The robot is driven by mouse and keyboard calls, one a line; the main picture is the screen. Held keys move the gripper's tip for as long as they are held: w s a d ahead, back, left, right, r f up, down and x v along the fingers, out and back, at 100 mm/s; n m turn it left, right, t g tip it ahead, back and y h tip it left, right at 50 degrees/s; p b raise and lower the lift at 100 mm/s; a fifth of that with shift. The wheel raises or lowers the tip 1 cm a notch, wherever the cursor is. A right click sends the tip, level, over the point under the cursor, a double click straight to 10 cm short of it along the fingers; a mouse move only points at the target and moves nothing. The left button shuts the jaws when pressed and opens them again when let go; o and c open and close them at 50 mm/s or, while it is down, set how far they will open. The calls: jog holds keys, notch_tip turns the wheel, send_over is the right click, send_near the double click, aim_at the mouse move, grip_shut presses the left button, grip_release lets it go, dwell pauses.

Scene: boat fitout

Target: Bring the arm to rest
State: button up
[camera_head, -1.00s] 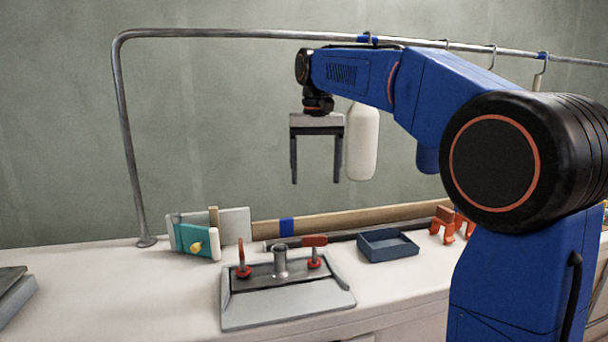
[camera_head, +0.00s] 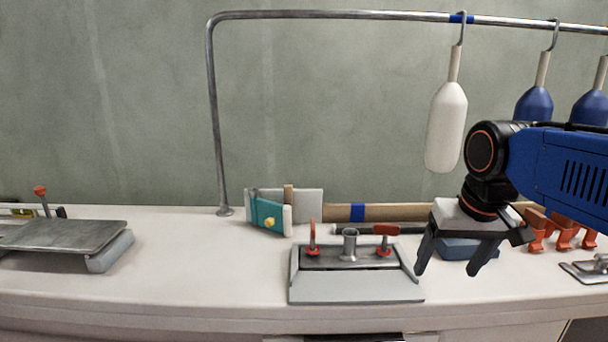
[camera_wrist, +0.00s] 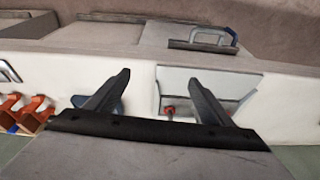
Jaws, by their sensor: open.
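My gripper (camera_head: 449,270) is open and empty, pointing down above the front right part of the bench. In the head view it overlaps the dark blue tray (camera_head: 462,250) and hides part of it. In the wrist view both fingers of my gripper (camera_wrist: 160,85) stand apart with nothing between them. My arm comes in from the right edge of the head view.
A grey plate with red-handled clamps (camera_head: 355,284) lies left of my gripper. A white fender (camera_head: 446,127) and blue fenders (camera_head: 534,106) hang from the metal rail (camera_head: 330,16). Orange clips (camera_head: 563,232) stand at right. The bench top (camera_head: 190,262) is clear at left centre.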

jog(key=s+d+f+t, duration=0.1)
jog(key=s+f, duration=0.9)
jog(key=f, duration=0.2)
jog(key=shift+d+n+t, duration=0.15)
jog(key=shift+n+t, duration=0.15)
jog(key=shift+s, duration=0.1)
